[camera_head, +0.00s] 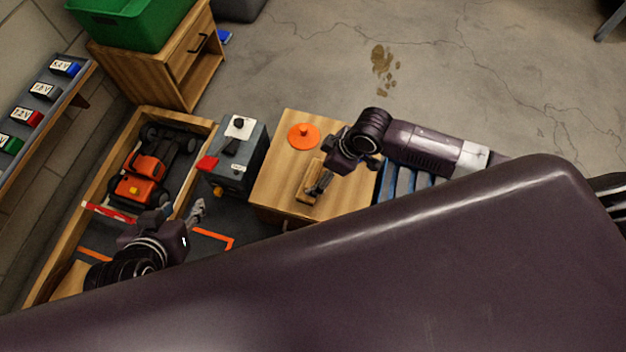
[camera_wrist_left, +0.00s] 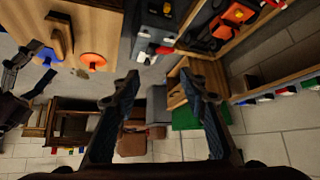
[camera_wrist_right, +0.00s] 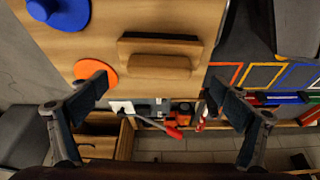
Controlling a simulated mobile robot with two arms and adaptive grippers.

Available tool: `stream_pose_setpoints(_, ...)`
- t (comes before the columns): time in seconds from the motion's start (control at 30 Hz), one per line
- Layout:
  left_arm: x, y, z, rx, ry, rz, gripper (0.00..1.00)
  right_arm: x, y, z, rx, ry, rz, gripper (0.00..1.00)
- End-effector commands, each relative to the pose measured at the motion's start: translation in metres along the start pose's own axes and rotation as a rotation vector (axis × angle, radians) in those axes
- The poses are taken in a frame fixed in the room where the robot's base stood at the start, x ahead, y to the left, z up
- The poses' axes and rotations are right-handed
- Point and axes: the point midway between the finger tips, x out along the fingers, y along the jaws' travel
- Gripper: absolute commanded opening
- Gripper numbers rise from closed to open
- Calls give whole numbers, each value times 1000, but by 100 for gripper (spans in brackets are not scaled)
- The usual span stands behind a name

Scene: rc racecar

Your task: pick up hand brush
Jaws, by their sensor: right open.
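The hand brush (camera_head: 305,191) is a light wooden block-like piece with a darker side, lying on the wooden table (camera_head: 275,181). It also shows in the right wrist view (camera_wrist_right: 158,65), ahead of the fingers, and at the top left of the left wrist view (camera_wrist_left: 60,36). My left gripper (camera_head: 199,209) is open and empty, left of the table, over the dark framed area.
An orange disc (camera_head: 304,137) lies on the table beyond the brush; a blue knobbed one (camera_wrist_right: 58,12) shows in the right wrist view. A grey box (camera_head: 237,152) stands left of the table. An orange racecar (camera_head: 145,180) sits in the wood-edged bay. Floor beyond is open.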

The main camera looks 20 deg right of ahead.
Motion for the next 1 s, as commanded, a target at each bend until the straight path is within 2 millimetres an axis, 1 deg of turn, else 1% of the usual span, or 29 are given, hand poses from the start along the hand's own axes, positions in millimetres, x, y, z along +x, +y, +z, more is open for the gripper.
stream_pose_setpoints(0.1, 4, 2, -19, 1, 83, 5, 40, 8, 0, -1, 0, 2, 0, 93)
stream_pose_setpoints(0.27, 5, 6, -54, 4, 225, 13, 40, 19, 1, -1, 0, 1, 1, 93)
stream_pose_setpoints(0.47, -2, 12, -95, 5, 401, 24, 40, 33, 1, -2, 0, 0, 0, 93)
stream_pose_setpoints(0.6, -10, 15, -121, 5, 518, 30, 40, 42, 1, -2, -1, 0, 0, 93)
stream_pose_setpoints(0.7, -16, 17, -134, 5, 577, 34, 40, 47, 1, -2, 0, 0, 1, 93)
stream_pose_setpoints(0.8, -20, 18, -141, 5, 612, 36, 40, 49, 1, -2, -1, 0, 1, 93)
stream_pose_setpoints(1.0, -22, 18, -144, 4, 623, 37, 40, 50, 1, -3, -1, 0, 1, 93)
